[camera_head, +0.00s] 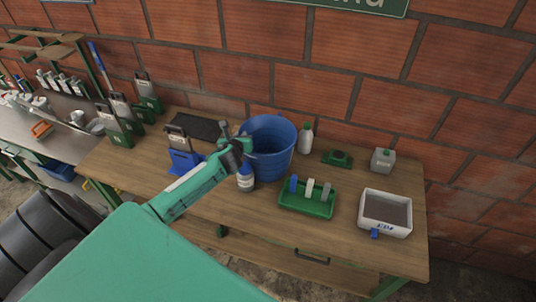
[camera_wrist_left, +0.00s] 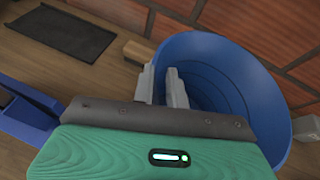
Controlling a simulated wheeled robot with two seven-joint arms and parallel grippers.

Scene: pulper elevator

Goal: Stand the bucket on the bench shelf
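The blue bucket (camera_head: 268,150) is upright over the middle of the wooden bench (camera_head: 225,203), near its back edge. Whether its base touches the bench top is hard to tell. My left gripper (camera_head: 243,146) is at the bucket's left rim. In the left wrist view my left gripper (camera_wrist_left: 160,82) has its fingers close together, one outside and one inside the wall of the bucket (camera_wrist_left: 230,85), shut on the rim. A lower wooden board (camera_head: 280,262) shows under the bench top. My right gripper is not in view.
A white bottle (camera_head: 305,138) stands right of the bucket, and a blue-labelled bottle (camera_head: 246,180) in front of it. A green tray (camera_head: 306,203) and a white tub (camera_head: 386,212) stand to the right. A dark mat (camera_head: 198,127) lies left. A brick wall (camera_head: 310,98) rises behind.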

